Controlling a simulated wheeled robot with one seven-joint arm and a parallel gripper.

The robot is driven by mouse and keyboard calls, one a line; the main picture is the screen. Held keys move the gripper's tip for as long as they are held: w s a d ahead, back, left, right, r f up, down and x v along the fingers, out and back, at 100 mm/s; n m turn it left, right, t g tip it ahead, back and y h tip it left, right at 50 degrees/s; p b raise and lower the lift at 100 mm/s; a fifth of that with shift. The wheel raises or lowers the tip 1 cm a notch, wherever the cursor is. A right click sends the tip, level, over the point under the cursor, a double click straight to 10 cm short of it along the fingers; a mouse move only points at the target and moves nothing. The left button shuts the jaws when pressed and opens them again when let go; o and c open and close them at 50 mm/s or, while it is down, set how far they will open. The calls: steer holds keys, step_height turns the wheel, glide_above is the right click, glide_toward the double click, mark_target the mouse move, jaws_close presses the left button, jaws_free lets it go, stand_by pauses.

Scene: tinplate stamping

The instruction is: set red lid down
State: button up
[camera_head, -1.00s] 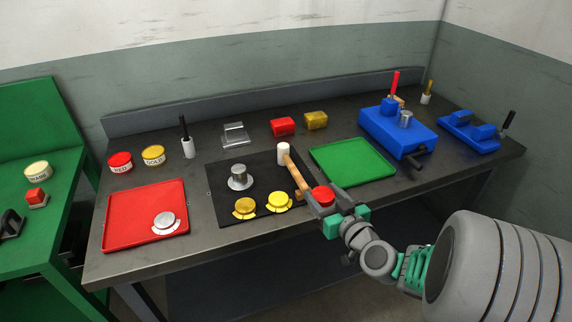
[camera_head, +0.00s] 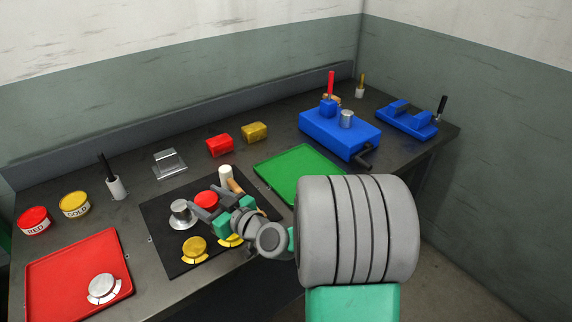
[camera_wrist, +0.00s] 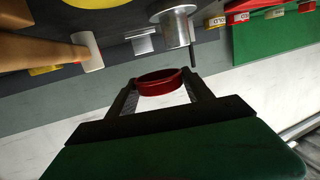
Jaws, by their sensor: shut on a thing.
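The red lid (camera_head: 206,199) is held between the fingertips of my gripper (camera_head: 207,208), which is shut on it. In the wrist view the red lid (camera_wrist: 160,82) shows as a shallow round cap between the two dark fingers. In the head view my gripper is over the black mat (camera_head: 160,211), just right of a metal stamping post (camera_head: 183,214). I cannot tell how high the lid is above the mat. The post also shows in the wrist view (camera_wrist: 174,28), beyond the lid.
Two gold lids (camera_head: 194,250) lie at the mat's front, one partly hidden by my arm. The red tray (camera_head: 62,262) holds a silver lid (camera_head: 104,288). A green tray (camera_head: 270,172) lies right; a blue press (camera_head: 330,138) stands beyond.

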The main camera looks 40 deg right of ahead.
steer(key=s+d+r+m+h+b, duration=0.2)
steer(key=s+d+h+b, duration=0.15)
steer(key=d, duration=0.75)
steer(key=s+d+r+m+h+b, duration=0.15)
steer(key=s+d+b, duration=0.3)
steer(key=d, duration=0.55)
steer(key=s+d+r+m+h+b, duration=0.25)
steer(key=s+d, duration=0.25)
steer(key=d, duration=0.6)
glide_above(318, 172)
steer(key=s+a, duration=0.2)
steer(key=shift+h, duration=0.25)
steer(key=f, duration=1.1)
steer(key=shift+s+a+b, duration=0.1)
steer(key=shift+s+b, duration=0.1)
steer(key=shift+b, duration=0.1)
step_height(318, 172, down, 3)
steer(key=shift+r, duration=0.1)
steer(key=shift+f+b, duration=0.35)
steer(key=shift+b, duration=0.15)
